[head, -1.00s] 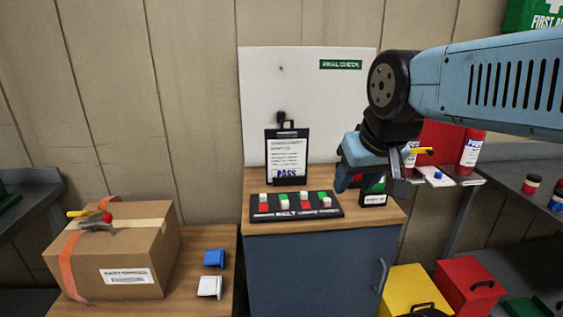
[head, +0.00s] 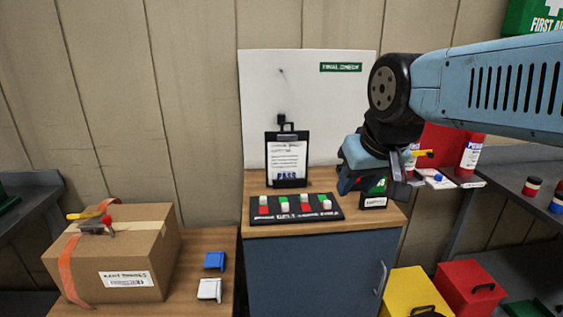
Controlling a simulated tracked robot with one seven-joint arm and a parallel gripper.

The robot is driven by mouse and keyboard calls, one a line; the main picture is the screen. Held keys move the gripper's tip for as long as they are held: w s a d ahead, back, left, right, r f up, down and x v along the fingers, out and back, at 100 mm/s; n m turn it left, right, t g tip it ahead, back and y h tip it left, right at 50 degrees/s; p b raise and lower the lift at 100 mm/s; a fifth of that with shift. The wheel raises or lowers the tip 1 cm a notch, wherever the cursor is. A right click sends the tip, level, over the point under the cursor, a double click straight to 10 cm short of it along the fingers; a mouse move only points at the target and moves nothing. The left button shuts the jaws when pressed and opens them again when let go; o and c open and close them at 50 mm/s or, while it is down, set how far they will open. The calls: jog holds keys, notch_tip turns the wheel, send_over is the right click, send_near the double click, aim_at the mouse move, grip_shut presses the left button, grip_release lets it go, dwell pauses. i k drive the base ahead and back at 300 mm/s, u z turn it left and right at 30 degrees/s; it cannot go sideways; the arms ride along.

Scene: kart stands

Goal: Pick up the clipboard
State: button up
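The clipboard (head: 286,183) is black with a white sheet marked "PASS". It stands upright, leaning back near the white board, on the wooden top of the blue cabinet. A black clip or hook (head: 281,121) shows at its top. My gripper (head: 374,190) is to the right of the clipboard, above the right side of the cabinet top, pointing down. Its two fingers look apart, with nothing held between them. It does not touch the clipboard. It partly covers a small black stand with a green label (head: 377,187) behind it.
A black panel with red, green and white blocks (head: 296,216) lies in front of the clipboard. A white "final check" board (head: 300,90) stands behind. A cardboard box (head: 115,260) sits on the left bench. Yellow (head: 407,285) and red (head: 470,283) cases are low at right.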

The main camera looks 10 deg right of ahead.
aim_at(287, 152)
jog(key=z, duration=0.25)
jog(key=k, duration=1)
jog(key=u, duration=0.6)
jog(key=i, duration=1.5)
jog(key=z, duration=0.05)
